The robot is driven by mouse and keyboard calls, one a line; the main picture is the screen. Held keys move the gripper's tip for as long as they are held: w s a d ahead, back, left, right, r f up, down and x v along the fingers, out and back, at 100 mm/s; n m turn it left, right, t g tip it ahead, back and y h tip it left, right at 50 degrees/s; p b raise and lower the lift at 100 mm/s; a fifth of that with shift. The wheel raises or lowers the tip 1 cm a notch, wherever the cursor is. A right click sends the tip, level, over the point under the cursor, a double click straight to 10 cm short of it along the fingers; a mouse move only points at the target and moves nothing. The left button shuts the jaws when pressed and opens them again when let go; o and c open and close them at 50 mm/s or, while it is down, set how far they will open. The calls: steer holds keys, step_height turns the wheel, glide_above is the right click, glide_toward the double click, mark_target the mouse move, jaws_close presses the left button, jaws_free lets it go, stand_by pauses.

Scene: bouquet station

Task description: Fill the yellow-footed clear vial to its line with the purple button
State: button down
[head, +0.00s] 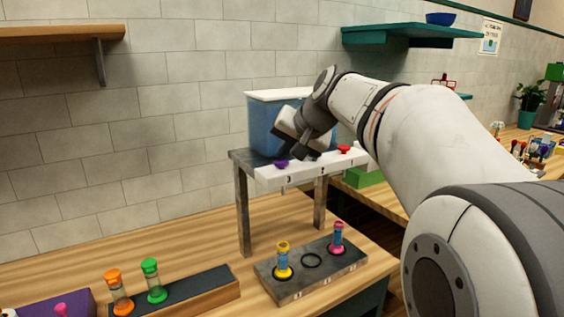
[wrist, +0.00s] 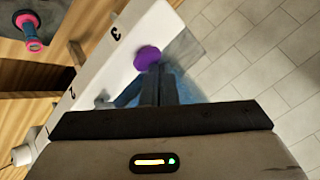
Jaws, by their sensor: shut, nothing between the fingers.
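The yellow-footed vial (head: 283,260) stands upright in the left place of the grey rack below the dispenser; its middle looks blue, and I cannot make out its line or fill level. The purple button (head: 281,163) is on the white front ledge by the number 3. In the wrist view the purple button (wrist: 147,57) lies just beyond my fingertips. My gripper (wrist: 158,78) is shut and empty, pointing at the button; I cannot tell whether it touches. In the head view my gripper (head: 312,152) is over the ledge, in front of the blue tank (head: 262,125).
A red button (head: 344,149) sits farther right on the ledge. A pink-footed vial (head: 337,240) stands at the right of the grey rack (head: 300,287), with an empty ring (head: 312,261) between. Orange (head: 119,295) and green (head: 153,281) vials stand at the lower left.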

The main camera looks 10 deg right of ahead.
mark_target(284, 163)
steer(key=shift+f, duration=0.3)
steer(key=shift+r, duration=0.15)
steer(key=shift+r+p, duration=0.65)
steer(key=shift+r, duration=0.3)
step_height(284, 163, up, 5)
steer(key=p, duration=0.4)
stand_by(1.4)
